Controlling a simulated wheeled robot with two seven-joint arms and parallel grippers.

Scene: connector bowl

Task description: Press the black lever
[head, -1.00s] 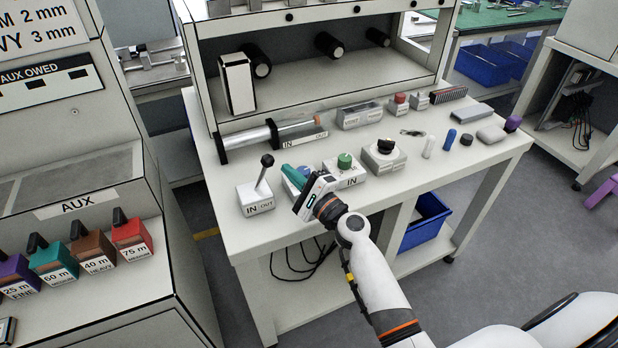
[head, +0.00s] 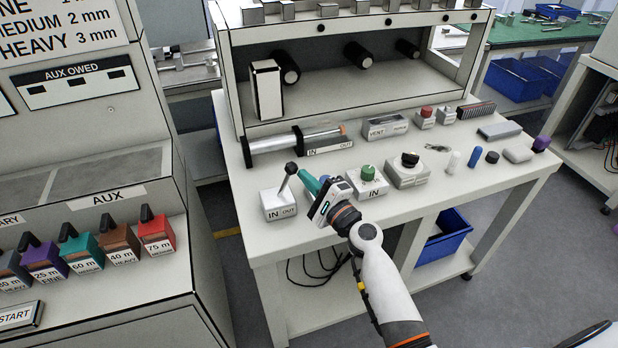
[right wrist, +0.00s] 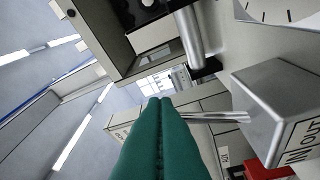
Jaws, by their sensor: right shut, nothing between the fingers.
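The black lever is a metal rod with a black knob (head: 291,168), rising from a light grey box (head: 279,205) marked IN and OUT at the bench's front left. The rod leans to the right in the head view. My right gripper (head: 301,170) has green fingers, shut and empty, with their tips close beside the knob on its right. I cannot tell whether they touch. In the right wrist view, the shut fingers (right wrist: 160,101) point away from the camera; the lever's rod (right wrist: 215,117) runs from the box (right wrist: 272,104) behind the fingertips, which hide its knob.
A box with a green knob (head: 368,172) and one with a black knob (head: 409,160) stand right of my gripper. A cylinder device (head: 272,144) lies behind the lever box. A shelf unit (head: 350,82) stands at the back. An AUX console (head: 110,190) is to the left.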

